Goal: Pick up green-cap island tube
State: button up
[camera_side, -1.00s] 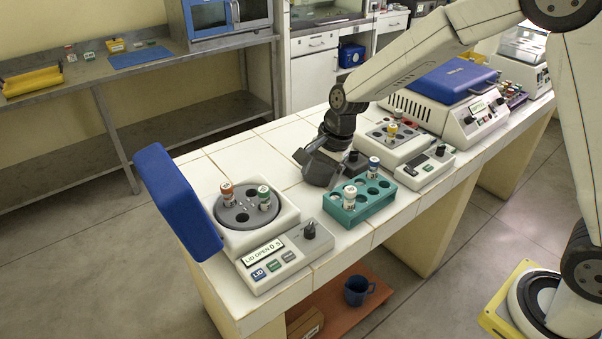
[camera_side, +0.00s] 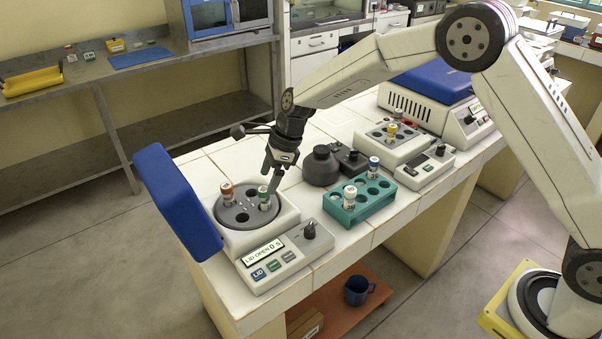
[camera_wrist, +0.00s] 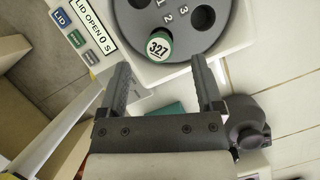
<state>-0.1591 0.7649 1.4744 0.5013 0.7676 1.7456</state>
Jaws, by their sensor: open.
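A green-cap tube (camera_side: 264,198) stands in a hole of the grey round rotor (camera_side: 241,222) inside the lid-open device at the front left. In the wrist view its green cap (camera_wrist: 158,46) shows a white top marked 327. My gripper (camera_side: 269,177) is open and empty, just above and beside this tube. In the wrist view my gripper's two fingers (camera_wrist: 160,62) point toward the cap, one on each side, with the cap near their tips.
An orange-brown-cap tube (camera_side: 227,192) stands in the same rotor. The blue lid (camera_side: 178,200) is raised at the left. A teal rack (camera_side: 372,204) with tubes stands to the right. A dark round-bodied object (camera_side: 321,168) sits behind the rack.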

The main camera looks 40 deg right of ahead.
aim_at(265, 188)
jog(key=shift+x, duration=0.75)
jog(key=shift+f, duration=0.1)
jog(key=shift+x, duration=2.5)
grip_shut()
